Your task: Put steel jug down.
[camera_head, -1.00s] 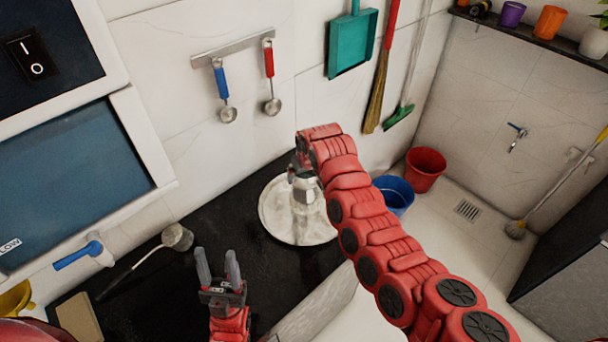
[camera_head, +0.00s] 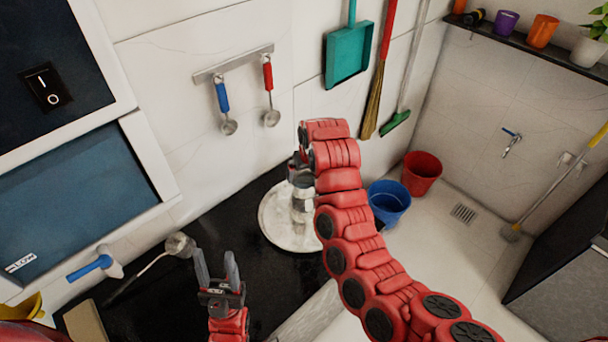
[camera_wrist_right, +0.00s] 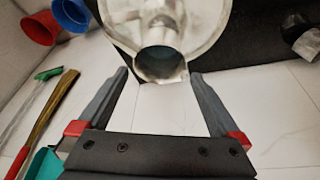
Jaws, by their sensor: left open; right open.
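The steel jug (camera_head: 302,196) stands on a round metal plate (camera_head: 274,226) on the black counter, partly hidden by my right arm. In the right wrist view the jug (camera_wrist_right: 160,52) shows its open mouth between and beyond the fingertips. My right gripper (camera_wrist_right: 158,82) is open, with a finger on either side of the jug's mouth and visible gaps. In the head view its fingers are mostly hidden by my own arm. My left gripper (camera_head: 217,272) is open and empty, over the counter left of the plate.
A long-handled ladle (camera_head: 180,245) and a blue-handled hammer-like tool (camera_head: 95,266) lie at the left. The wall behind carries hanging ladles (camera_head: 222,105). Blue (camera_head: 388,202) and red (camera_head: 421,172) buckets stand on the floor at the right. The black counter (camera_head: 235,210) has some bare room.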

